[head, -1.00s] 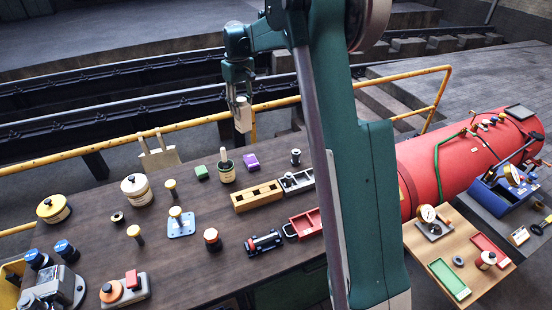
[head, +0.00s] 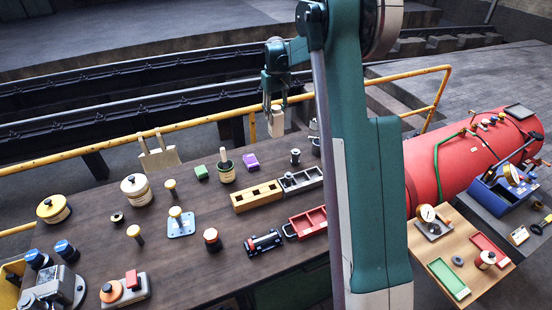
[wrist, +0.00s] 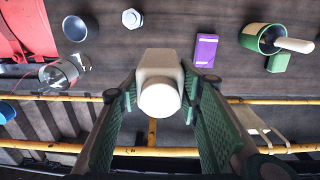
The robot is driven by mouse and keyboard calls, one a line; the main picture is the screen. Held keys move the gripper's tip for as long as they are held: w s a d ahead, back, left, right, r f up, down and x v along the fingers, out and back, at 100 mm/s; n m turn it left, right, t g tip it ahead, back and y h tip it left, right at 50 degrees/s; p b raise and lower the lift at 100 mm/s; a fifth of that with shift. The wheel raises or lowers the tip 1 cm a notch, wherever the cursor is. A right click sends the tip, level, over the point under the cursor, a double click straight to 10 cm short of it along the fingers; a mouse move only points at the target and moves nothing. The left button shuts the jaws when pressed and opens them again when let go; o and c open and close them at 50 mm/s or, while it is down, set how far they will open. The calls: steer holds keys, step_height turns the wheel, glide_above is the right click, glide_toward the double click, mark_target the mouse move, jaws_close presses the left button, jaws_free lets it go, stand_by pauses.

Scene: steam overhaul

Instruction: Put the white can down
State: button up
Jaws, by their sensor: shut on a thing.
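The white can (head: 276,122) is cream-white and hangs below my gripper (head: 275,108) in the head view, near the bench's far edge. In the wrist view the white can (wrist: 160,92) sits between the two green fingers of my gripper (wrist: 162,88), with its pale round end showing. The fingers are shut on it from both sides. It looks held above the wooden bench (head: 190,265), but its exact height is hard to tell.
A purple block (head: 250,161), a green pot with a handle (head: 226,172) and a yellow box (head: 257,196) stand close by on the bench. A yellow rail (head: 190,126) runs behind it. In the wrist view a metal-and-glass cylinder (wrist: 60,73) is at the left.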

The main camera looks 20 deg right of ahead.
mark_target(276, 133)
steer(key=shift+a+f, duration=0.1)
steer(key=shift+f, duration=1.9)
steer(key=shift+f, duration=3.15)
steer(key=shift+f+p, duration=0.35)
steer(key=shift+f, duration=1.5)
steer(key=shift+f, duration=0.2)
steer(key=o, duration=1.1)
steer(key=shift+r, duration=0.2)
